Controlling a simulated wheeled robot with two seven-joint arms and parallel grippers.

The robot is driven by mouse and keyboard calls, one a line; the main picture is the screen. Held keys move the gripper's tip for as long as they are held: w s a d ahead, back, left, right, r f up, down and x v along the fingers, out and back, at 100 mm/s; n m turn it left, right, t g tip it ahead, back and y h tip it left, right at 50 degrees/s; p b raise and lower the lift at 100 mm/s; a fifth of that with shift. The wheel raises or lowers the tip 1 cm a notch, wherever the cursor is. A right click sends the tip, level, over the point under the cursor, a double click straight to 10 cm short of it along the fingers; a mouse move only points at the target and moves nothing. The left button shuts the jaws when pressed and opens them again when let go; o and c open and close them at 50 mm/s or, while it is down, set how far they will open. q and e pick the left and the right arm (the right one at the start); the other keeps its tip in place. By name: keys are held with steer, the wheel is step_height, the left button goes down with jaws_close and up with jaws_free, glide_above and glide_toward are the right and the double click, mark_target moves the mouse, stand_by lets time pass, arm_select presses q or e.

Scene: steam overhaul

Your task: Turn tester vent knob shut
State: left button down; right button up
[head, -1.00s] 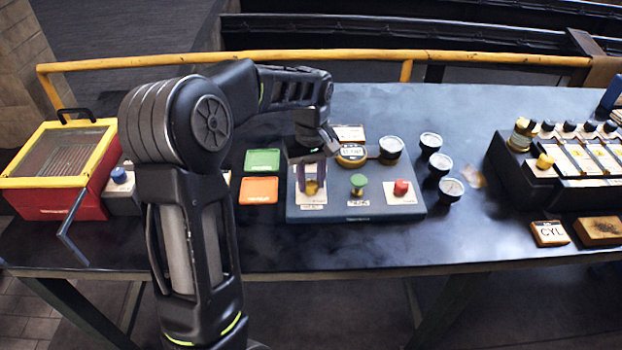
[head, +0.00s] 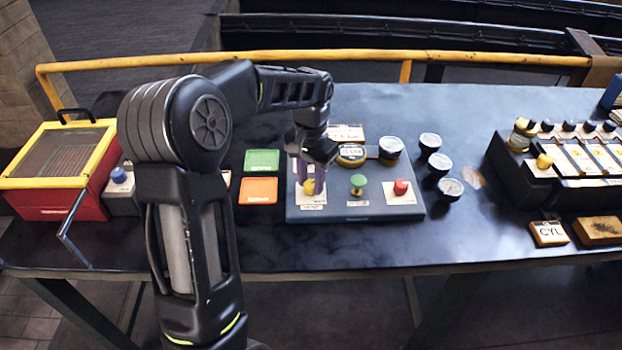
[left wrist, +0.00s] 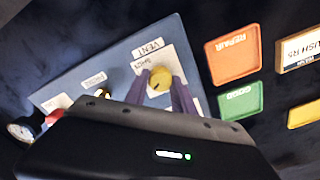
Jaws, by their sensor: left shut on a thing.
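The tester (head: 335,212) is a blue-grey panel on the dark bench. Its yellow vent knob (head: 309,188) stands on a white plate at the panel's left end. In the left wrist view the knob (left wrist: 160,76) has a dark pointer mark, beside a label reading VENT. My left gripper (head: 307,180) comes down over the knob from above. In the left wrist view its purple fingers (left wrist: 162,84) sit on both sides of the knob, shut on it. The fingers hide part of the plate. My right gripper is not in view.
A green knob (head: 358,182) and red knob (head: 401,187) stand right of the vent knob. Several gauges (head: 430,142) sit behind and right. Green (head: 262,160) and orange (head: 258,191) cards lie left. A red-yellow box (head: 60,165) is far left. The bench front is clear.

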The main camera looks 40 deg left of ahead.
mark_target(311, 183)
arm_select(q)
steer(key=m, duration=0.5)
stand_by(0.4)
steer(key=c, duration=1.1)
jaws_free()
steer(key=shift+o, duration=0.2)
step_height(311, 183, up, 8)
steer(key=shift+f, duration=0.1)
steer(key=shift+s, duration=0.1)
